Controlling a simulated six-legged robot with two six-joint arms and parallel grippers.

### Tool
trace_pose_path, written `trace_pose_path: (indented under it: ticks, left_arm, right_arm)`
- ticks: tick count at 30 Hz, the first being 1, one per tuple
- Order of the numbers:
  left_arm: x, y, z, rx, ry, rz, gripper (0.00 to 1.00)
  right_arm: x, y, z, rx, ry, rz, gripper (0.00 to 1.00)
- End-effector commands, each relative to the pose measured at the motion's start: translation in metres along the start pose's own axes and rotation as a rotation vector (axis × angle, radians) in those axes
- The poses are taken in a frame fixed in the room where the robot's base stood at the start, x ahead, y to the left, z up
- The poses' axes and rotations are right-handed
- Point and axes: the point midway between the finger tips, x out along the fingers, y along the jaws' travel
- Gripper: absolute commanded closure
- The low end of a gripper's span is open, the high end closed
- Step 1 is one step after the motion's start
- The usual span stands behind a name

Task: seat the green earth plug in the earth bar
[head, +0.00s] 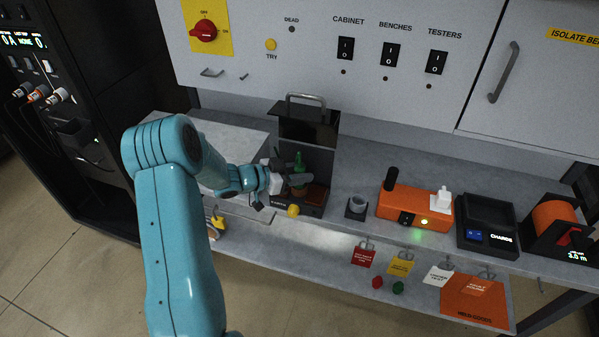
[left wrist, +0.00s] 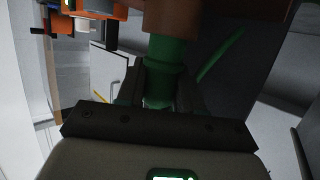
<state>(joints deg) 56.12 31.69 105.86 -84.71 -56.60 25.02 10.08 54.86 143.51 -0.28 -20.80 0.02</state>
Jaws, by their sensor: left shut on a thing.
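The green earth plug (head: 299,159) stands upright at the dark open case on the bench. My left gripper (head: 291,181) is shut on it. In the left wrist view the plug (left wrist: 166,62) sits between the two dark fingers (left wrist: 160,88), with a thin green strand to its right. A brown, copper-coloured block (left wrist: 215,14), which looks like the earth bar, meets the plug's end at the top of that view. I cannot tell whether the plug is in the block or only against it. My right gripper is not in view.
The dark case (head: 309,124) has a raised lid with a handle. A yellow knob (head: 293,210) is at its front. Tags hang along the bench's front edge.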

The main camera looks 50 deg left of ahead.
Motion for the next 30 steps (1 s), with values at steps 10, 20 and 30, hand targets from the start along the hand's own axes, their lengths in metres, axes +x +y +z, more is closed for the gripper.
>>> trace_pose_path:
  ticks: [10, 20, 30]
  left_arm:
    - [0.003, 0.0, 0.009, 0.0, 0.001, 0.0, 0.96]
    - [0.005, 0.0, 0.016, -0.001, 0.001, 0.0, 0.61]
    - [0.005, 0.0, 0.016, -0.001, 0.0, 0.0, 0.34]
  right_arm:
    - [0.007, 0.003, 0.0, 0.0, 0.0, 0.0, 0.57]
    - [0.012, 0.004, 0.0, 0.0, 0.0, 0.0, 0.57]
    - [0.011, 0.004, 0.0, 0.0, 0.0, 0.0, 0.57]
